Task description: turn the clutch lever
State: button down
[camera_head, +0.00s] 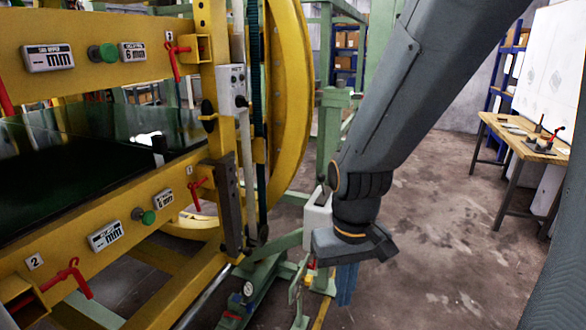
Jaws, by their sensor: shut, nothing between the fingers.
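The yellow ring machine (130,205) fills the left side. It carries several red levers: an upper one (175,57), a lower middle one (195,188) and a lower left one (72,278). I cannot tell from the picture which of them is the clutch lever. My arm comes down from the top right. My gripper (346,285) hangs at its end, right of the machine, over the floor. The gripper is shut and holds nothing. It is apart from the red levers. The arm's end hides part of the green frame behind it.
A green base frame (258,285) with a gauge stands low beside the yellow ring (290,100). A green post (330,130) rises behind. A wooden workbench (530,140) with small tools is at the far right. The concrete floor (440,235) right of my arm is clear.

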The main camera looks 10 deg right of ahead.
aim_at(321, 177)
jog(key=z, duration=0.85)
jog(key=i, duration=1.05)
jog(key=u, duration=0.35)
